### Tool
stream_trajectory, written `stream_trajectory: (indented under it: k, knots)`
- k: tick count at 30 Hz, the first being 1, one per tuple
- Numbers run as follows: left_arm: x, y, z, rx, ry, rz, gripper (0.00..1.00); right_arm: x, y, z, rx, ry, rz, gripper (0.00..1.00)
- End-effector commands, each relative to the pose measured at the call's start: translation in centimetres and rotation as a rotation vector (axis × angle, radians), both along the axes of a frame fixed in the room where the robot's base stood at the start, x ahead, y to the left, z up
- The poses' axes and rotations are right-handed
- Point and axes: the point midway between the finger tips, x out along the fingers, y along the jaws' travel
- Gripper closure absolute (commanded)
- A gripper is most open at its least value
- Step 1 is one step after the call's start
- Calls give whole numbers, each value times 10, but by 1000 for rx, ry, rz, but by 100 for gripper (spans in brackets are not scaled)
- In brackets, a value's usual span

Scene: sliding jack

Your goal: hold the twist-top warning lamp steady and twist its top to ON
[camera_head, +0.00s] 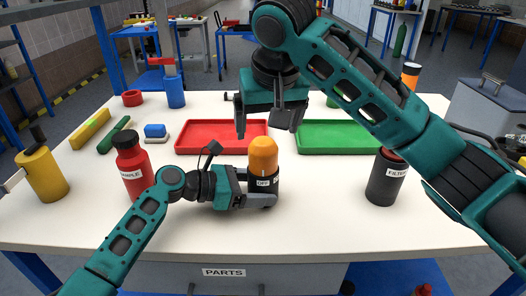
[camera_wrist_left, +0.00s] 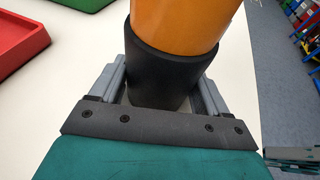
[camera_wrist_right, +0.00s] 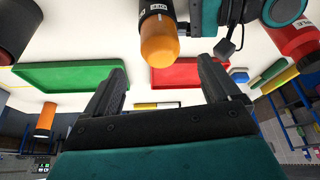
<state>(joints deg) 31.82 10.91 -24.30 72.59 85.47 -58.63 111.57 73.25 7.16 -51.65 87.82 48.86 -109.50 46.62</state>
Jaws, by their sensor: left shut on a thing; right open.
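The warning lamp (camera_head: 263,157) stands upright on the table, with an orange top and a black base that bears an OFF label. My left gripper (camera_head: 264,200) is shut on its black base from the left. In the left wrist view the jaws sit on both sides of the black base (camera_wrist_left: 165,75), below the orange top (camera_wrist_left: 185,22). My right gripper (camera_head: 268,127) is open and empty, above and behind the lamp, apart from it. In the right wrist view the lamp's orange top (camera_wrist_right: 158,42) shows beyond the open fingers (camera_wrist_right: 168,85).
A red tray (camera_head: 195,138) and a green tray (camera_head: 340,138) lie behind the lamp. A black FILTER canister (camera_head: 384,182) stands to the right. A red SAMPLE bottle (camera_head: 131,163) and a yellow canister (camera_head: 44,175) stand to the left. The table front (camera_head: 320,235) is clear.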

Motion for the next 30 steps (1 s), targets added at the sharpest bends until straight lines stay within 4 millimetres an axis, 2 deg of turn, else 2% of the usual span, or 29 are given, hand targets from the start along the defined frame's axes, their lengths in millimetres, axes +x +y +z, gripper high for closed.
stream_trajectory:
  k: [6,13,18,27,30]
  knots:
    - [0,0,0,-1,0,0,48,17,3,-44,-1,4,-1,10]
    - [0,0,0,-1,0,0,48,31,7,-77,0,2,0,10]
    - [0,0,0,-1,0,0,48,35,8,-88,1,-1,0,10]
    - [0,0,0,-1,0,0,48,36,8,-89,1,-1,1,10]
    - [0,0,0,-1,0,0,48,36,8,-89,1,-1,0,20]
